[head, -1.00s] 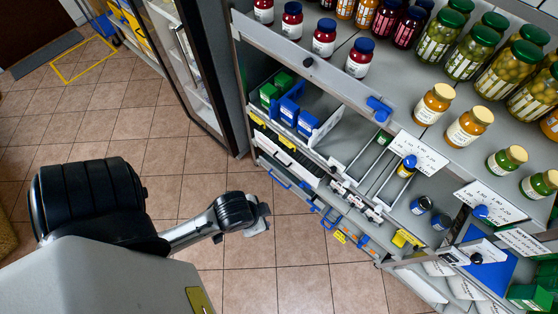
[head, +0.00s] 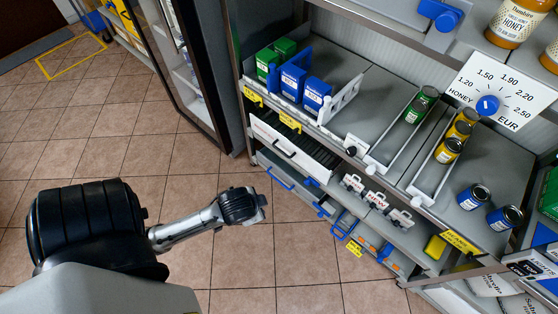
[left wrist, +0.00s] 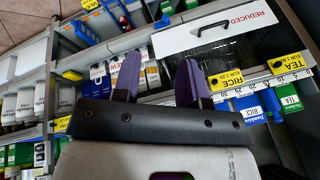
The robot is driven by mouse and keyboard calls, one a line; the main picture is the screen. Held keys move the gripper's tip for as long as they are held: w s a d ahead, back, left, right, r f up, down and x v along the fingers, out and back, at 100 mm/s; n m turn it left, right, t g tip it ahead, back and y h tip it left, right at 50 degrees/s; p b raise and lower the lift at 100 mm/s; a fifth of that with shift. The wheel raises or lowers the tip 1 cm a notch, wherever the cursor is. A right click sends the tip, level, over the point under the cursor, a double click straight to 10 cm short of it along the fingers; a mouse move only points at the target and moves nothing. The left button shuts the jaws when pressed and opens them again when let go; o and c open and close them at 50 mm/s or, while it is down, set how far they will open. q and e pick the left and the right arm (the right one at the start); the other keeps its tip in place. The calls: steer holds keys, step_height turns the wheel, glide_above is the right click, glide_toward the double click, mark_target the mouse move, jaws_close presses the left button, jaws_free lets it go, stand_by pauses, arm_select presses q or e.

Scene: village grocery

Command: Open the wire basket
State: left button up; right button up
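The wire basket (left wrist: 222,60) shows in the left wrist view as dark mesh beside a white front panel marked REDUCED (left wrist: 248,24) with a black handle. In the head view, its white front panel (head: 300,156) is low in the shelf unit, and it looks closed. My left gripper (head: 264,200) is in front of the unit, apart from the basket. In the left wrist view my left gripper (left wrist: 160,82) has its two purple fingers spread with nothing between them. My right gripper is in neither view.
Green and blue boxes (head: 292,80) stand on the shelf above. A glass-door cooler (head: 190,70) stands at left. The tiled floor (head: 240,270) before the unit is clear.

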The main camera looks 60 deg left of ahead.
arm_select(q)
steer(key=w+a+f+y+b, duration=0.2)
steer(key=a+f+y+b, duration=0.1)
steer(key=a+f+b, duration=0.9)
steer(key=w+a+f+y+b, duration=0.25)
steer(key=a+f+b, duration=0.55)
steer(key=f, duration=0.6)
steer(key=w+a+f+t+y+b, duration=0.1)
steer(key=w+a+t+b, duration=0.15)
steer(key=a, duration=0.25)
steer(key=m+t+h, duration=0.5)
steer(key=m+t, duration=0.4)
steer(key=m, duration=0.4)
glide_toward(279, 149)
steer(key=shift+y, duration=0.25)
steer(key=shift+f+b+x, duration=0.2)
steer(key=shift+b+x, duration=1.25)
steer(key=shift+x, duration=1.1)
steer(key=shift+f+b+x, duration=0.2)
steer(key=shift+b+x, duration=1.25)
steer(key=shift+x, duration=1.05)
steer(key=shift+d, duration=0.15)
steer(key=shift+c, duration=0.2)
